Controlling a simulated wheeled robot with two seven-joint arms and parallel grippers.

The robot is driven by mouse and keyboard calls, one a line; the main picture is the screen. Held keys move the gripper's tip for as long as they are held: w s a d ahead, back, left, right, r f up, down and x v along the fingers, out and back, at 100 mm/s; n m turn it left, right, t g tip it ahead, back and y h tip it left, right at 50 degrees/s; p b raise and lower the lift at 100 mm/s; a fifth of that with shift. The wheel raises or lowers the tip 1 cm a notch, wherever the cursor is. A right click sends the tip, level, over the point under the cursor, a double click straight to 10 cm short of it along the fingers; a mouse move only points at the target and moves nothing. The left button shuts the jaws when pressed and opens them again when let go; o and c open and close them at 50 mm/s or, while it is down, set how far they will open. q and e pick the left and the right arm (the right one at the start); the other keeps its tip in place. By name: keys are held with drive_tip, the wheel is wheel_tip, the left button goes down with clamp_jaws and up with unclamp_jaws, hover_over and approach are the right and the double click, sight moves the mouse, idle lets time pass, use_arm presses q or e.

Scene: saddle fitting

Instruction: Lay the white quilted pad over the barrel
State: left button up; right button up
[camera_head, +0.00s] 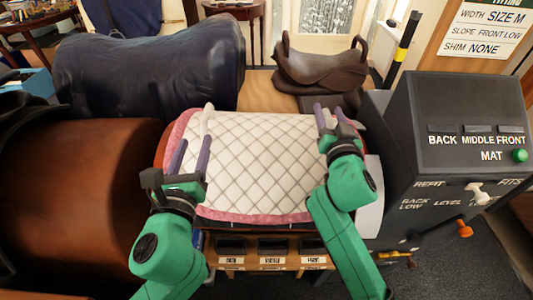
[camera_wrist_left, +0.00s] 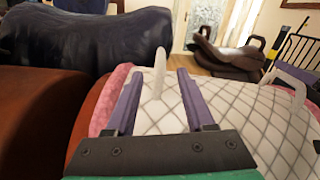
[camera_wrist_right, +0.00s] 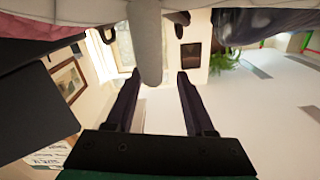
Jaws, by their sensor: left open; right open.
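The white quilted pad (camera_head: 255,165) with pink edging lies over the brown barrel (camera_head: 160,152) in the middle of the head view. White upright loops stand near its left and right sides. My left gripper (camera_head: 196,150) is open over the pad's left side. In the left wrist view, the left white loop (camera_wrist_left: 159,72) rises between its open fingers (camera_wrist_left: 155,95). My right gripper (camera_head: 328,115) is open at the pad's right edge. In the right wrist view, a pale post (camera_wrist_right: 148,45) hangs between its open fingers (camera_wrist_right: 155,95); contact cannot be told.
A larger brown barrel (camera_head: 75,190) stands at left, with a dark covered form (camera_head: 150,65) behind. A brown saddle (camera_head: 320,65) sits behind the pad. A grey control box (camera_head: 465,115) stands close at right. Labelled drawers (camera_head: 270,248) are in front.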

drive_tip(key=s, duration=1.1)
drive_tip(key=shift+s, duration=0.25)
